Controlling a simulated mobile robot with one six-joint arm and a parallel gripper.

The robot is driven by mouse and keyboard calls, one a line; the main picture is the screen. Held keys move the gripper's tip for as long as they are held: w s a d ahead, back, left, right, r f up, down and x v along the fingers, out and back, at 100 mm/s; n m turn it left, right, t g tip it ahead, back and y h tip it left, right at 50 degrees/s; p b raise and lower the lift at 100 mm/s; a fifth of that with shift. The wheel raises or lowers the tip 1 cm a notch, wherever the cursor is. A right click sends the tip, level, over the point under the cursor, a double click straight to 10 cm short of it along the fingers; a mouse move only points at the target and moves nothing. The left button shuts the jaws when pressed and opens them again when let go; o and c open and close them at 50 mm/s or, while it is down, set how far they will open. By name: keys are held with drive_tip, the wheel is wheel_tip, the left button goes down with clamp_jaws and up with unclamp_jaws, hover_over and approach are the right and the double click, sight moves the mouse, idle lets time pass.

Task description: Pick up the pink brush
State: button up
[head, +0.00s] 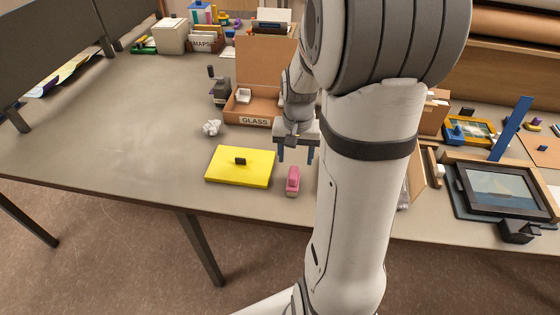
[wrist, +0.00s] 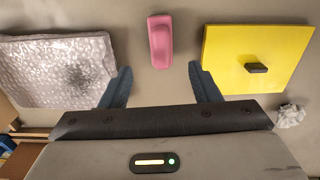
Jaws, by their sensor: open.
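The pink brush (head: 293,181) lies on the table near its front edge, just right of a yellow board. In the wrist view the brush (wrist: 160,41) lies ahead of the fingertips, roughly centred between them. My gripper (head: 296,157) is open and empty above the table, a little behind the brush in the head view. Its two blue fingers also show in the wrist view (wrist: 159,78), spread apart. The fingers do not appear to touch the brush.
The yellow board (head: 228,173) bears a small black block. Crumpled paper (head: 211,128) lies behind it. A GLASS box (head: 254,121) stands at the back. A silvery bubble-wrapped piece (wrist: 60,72) lies on the brush's other side. The table's left is clear.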

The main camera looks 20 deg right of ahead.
sight(294, 172)
drive_tip(key=shift+w+d+f, duration=0.1)
drive_tip(key=shift+d+f, duration=0.1)
drive_tip(key=shift+f, duration=0.3)
drive_tip(key=f, duration=0.4)
drive_tip(key=a+f+p, duration=0.1)
drive_tip(key=f, duration=0.1)
drive_tip(key=shift+s+f, duration=0.1)
drive_tip(key=shift+s, duration=0.25)
drive_tip(key=shift+w+f, duration=0.1)
drive_tip(key=shift+f, duration=0.45)
drive_tip(key=shift+c, duration=0.4)
drive_tip(key=c, duration=1)
wheel_tip(294, 172, up, 10)
drive_tip(key=shift+r+b, duration=0.1)
drive_tip(key=shift+b, duration=0.2)
